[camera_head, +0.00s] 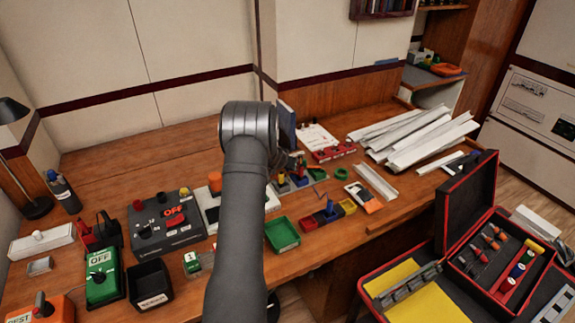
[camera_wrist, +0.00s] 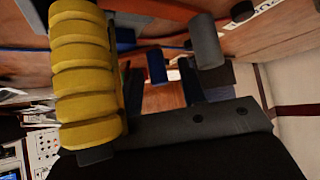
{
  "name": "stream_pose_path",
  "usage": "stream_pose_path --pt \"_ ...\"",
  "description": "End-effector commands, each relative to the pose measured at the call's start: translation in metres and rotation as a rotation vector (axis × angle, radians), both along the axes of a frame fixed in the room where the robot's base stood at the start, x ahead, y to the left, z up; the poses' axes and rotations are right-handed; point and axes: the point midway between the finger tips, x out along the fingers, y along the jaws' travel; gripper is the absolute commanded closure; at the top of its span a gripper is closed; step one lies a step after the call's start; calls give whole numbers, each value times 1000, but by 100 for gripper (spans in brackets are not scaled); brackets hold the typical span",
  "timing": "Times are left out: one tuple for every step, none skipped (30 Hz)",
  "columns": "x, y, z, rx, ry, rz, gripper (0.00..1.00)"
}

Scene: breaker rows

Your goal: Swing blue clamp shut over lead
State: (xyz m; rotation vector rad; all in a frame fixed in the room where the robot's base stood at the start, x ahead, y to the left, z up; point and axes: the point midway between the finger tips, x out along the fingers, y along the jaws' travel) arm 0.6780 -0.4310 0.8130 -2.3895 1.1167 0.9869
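In the head view a row holds a red, a blue and a yellow block near the table's front edge. The blue piece (camera_head: 326,214) in the middle has a short part standing up; I take it as the blue clamp, but cannot make out the lead. My gripper (camera_head: 284,168) is mostly hidden behind my forearm, behind and left of that row. In the wrist view a blue piece (camera_wrist: 157,66) shows beyond a dark grey bar, beside a grey cylinder (camera_wrist: 205,40). A yellow ribbed piece (camera_wrist: 85,80) fills the near left. Whether my fingers touch anything is unclear.
A green tray (camera_head: 282,234) lies left of the row, and an orange-and-white box (camera_head: 364,197) lies right of it. Small coloured blocks (camera_head: 299,180) stand behind. White channels (camera_head: 415,138) lie at the right. A black control box (camera_head: 166,222) stands at the left.

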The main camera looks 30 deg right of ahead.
Motion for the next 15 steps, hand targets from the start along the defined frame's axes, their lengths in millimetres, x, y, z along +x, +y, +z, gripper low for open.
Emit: stream_pose_path --pt "0 0 0 0 0 0 63" --pt "0 0 0 0 0 0 63" --pt "0 0 0 0 0 0 68" --pt "0 0 0 0 0 0 74" --pt "0 0 0 0 0 0 80" --pt "0 0 0 0 0 0 88" --pt "0 0 0 0 0 0 94" --pt "0 0 0 0 0 0 100" --pt "0 0 0 0 0 0 100" --pt "0 0 0 0 0 0 100" --pt "0 0 0 0 -1 -1 100" --pt "0 0 0 0 0 -1 100" --pt "0 0 0 0 0 -3 100" --pt "0 0 0 0 0 -6 100" --pt "0 0 0 0 0 -11 100"
